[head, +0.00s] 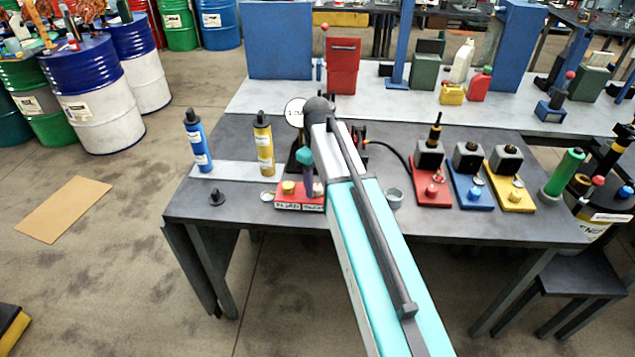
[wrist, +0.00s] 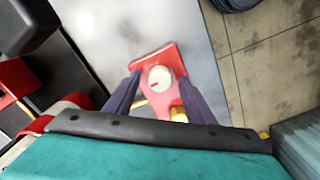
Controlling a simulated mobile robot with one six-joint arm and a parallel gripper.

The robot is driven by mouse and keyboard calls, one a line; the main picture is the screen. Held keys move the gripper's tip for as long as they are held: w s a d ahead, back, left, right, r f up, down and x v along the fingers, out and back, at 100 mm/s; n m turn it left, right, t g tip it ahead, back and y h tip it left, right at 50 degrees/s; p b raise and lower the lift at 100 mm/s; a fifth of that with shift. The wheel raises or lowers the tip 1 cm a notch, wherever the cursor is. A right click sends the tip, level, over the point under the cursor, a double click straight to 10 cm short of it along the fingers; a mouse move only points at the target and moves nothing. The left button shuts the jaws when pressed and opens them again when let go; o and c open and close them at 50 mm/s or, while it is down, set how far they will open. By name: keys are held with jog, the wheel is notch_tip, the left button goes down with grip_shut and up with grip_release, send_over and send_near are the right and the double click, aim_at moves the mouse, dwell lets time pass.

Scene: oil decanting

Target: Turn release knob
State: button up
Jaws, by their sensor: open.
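A small red block (head: 296,204) with labels on its front sits near the table's front edge. A yellow knob (head: 289,187) stands on its left part. My gripper (head: 313,188) points down over the block's right part. In the wrist view, my open gripper (wrist: 159,85) has a dark purple finger on each side of a pale round piece (wrist: 160,78) with a small reddish mark. That piece lies on a red plate (wrist: 168,58). A yellow piece (wrist: 179,114) shows below it, by the right finger. I cannot tell whether the fingers touch the round piece, or which piece is the release knob.
A blue bottle (head: 197,142) and a yellow bottle (head: 264,144) stand at left. A round gauge (head: 295,112) stands behind my arm. Red (head: 432,199), blue (head: 471,196) and yellow (head: 512,198) bases stand at right. A small dark piece (head: 217,198) is near the front-left edge.

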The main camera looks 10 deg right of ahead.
jog(key=shift+c, duration=0.4)
jog(key=c, duration=1)
jog(key=shift+m, duration=0.3)
jog(key=m, duration=0.8)
jog(key=shift+m+p, duration=0.4)
jog(key=m, duration=0.8)
jog(key=shift+m, duration=0.4)
